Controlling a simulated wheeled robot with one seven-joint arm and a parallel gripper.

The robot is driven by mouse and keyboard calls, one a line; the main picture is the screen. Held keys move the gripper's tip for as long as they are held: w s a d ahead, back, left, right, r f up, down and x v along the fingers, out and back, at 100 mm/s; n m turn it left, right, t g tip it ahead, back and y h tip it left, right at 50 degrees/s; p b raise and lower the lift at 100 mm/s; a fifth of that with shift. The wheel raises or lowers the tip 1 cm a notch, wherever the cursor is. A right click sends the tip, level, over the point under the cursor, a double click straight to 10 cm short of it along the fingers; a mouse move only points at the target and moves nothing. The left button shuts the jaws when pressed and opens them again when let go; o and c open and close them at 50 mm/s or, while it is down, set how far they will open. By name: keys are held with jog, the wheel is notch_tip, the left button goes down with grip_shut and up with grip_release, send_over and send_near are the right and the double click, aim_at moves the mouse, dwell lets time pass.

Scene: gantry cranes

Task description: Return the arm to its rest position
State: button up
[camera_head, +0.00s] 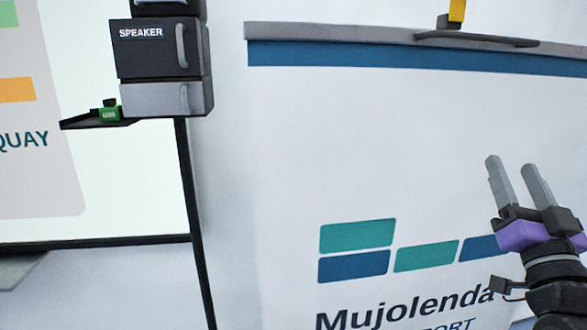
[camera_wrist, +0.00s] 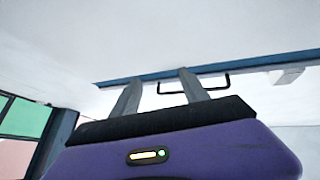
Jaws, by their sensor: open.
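My gripper (camera_head: 513,166) is at the right of the head view, raised in front of a white banner with its two grey fingers pointing up. The fingers stand apart with nothing between them. In the wrist view my gripper (camera_wrist: 158,90) shows its two fingers and purple body, also empty. My dark arm runs out of the head view at the lower right.
The white banner (camera_head: 400,150) reads "Mujolenda" and has a top rail with a yellow block (camera_head: 457,11). At the upper left hangs a dark box marked SPEAKER (camera_head: 155,47). A small green item (camera_head: 110,112) sits on a black shelf (camera_head: 75,124) beside a screen (camera_head: 130,190).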

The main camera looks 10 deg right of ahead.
jog(key=s+a+f+g, duration=0.1)
jog(key=s+a+f, duration=0.25)
jog(key=f, duration=0.35)
jog(key=s+a+f+n+y, duration=0.1)
jog(key=s+a+f, duration=0.2)
jog(key=s+f, duration=0.25)
jog(key=s+a+f+g, duration=0.1)
jog(key=s+a+f, duration=0.25)
jog(key=f, duration=0.35)
jog(key=s+a+f+n+g+y, duration=0.1)
jog(key=s+a+f+g+y, duration=0.1)
jog(key=s+f, duration=0.3)
jog(key=s+a+f+n+g+y, duration=0.2)
jog(key=s+a+f, duration=0.3)
jog(key=s, duration=0.7)
jog(key=s+a+f+n+g+y+b, duration=0.1)
jog(key=s+a+f+g+y, duration=0.1)
jog(key=s+a+f, duration=0.2)
jog(key=s+f, duration=0.3)
jog(key=s, duration=0.1)
jog(key=shift+s+n, duration=0.15)
jog(key=shift+n, duration=0.25)
